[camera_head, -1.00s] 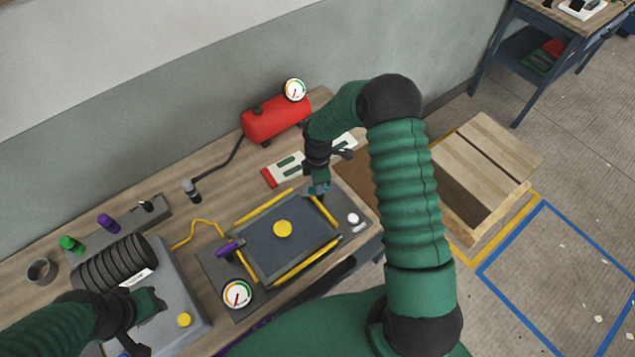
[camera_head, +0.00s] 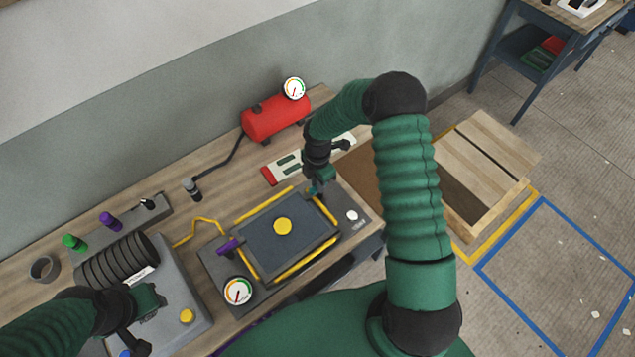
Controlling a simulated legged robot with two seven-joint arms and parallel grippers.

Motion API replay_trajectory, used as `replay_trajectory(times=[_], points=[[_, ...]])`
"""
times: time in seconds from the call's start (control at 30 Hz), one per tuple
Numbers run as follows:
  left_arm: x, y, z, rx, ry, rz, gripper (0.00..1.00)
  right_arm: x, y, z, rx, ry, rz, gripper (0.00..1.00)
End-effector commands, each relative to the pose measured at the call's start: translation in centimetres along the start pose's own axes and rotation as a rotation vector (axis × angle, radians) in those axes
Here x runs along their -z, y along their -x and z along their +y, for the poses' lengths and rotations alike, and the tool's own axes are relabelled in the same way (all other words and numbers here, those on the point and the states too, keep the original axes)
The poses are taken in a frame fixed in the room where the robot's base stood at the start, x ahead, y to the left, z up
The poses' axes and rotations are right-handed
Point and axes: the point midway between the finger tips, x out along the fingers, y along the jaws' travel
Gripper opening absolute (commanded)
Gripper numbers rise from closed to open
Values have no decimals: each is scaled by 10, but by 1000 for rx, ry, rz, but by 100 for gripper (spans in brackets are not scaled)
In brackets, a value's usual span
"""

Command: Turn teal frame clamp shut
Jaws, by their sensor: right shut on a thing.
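The frame (camera_head: 264,247) is a dark flat plate with yellow edging and a yellow round knob (camera_head: 283,226) at its middle, on the workbench. A purple clamp handle (camera_head: 229,245) sits at its left side. The teal clamp (camera_head: 314,189) is at the frame's far right corner, mostly hidden by my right gripper. My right gripper (camera_head: 317,187) points down and is shut on the teal clamp. My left gripper (camera_head: 143,325) is over the grey machine at the lower left; its fingers do not show clearly.
A red air tank (camera_head: 276,119) with a gauge stands at the back. A second gauge (camera_head: 238,291) sits at the frame's front left. A black ribbed coil (camera_head: 118,261) lies on the grey machine. A wooden crate (camera_head: 487,150) stands on the floor at the right.

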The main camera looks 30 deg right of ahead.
Motion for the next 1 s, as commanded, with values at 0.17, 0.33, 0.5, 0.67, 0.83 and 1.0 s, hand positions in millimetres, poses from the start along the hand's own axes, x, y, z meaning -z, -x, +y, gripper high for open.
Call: replay_trajectory(times=[0.17, 0.33, 0.5, 0.67, 0.83, 1.0], points=[[0, 1, 0, 0, 0, 0, 36, -3, 4, 6, -16, -2, -6, 0], [0, 1, 0, 0, 0, 0, 36, -2, 3, 5, -12, -2, -4, 36], [0, 0, 0, 0, 0, 0, 36, -1, 2, 3, -7, -2, -3, 36], [0, -1, 0, 0, 0, 0, 36, -1, 3, 2, -5, -2, -2, 36], [-2, -7, 0, 0, 0, 0, 36, -2, 29, 3, -9, -4, -3, 36], [-3, -15, 0, 0, 0, 0, 36, -3, 79, 4, -11, -2, -5, 36]])
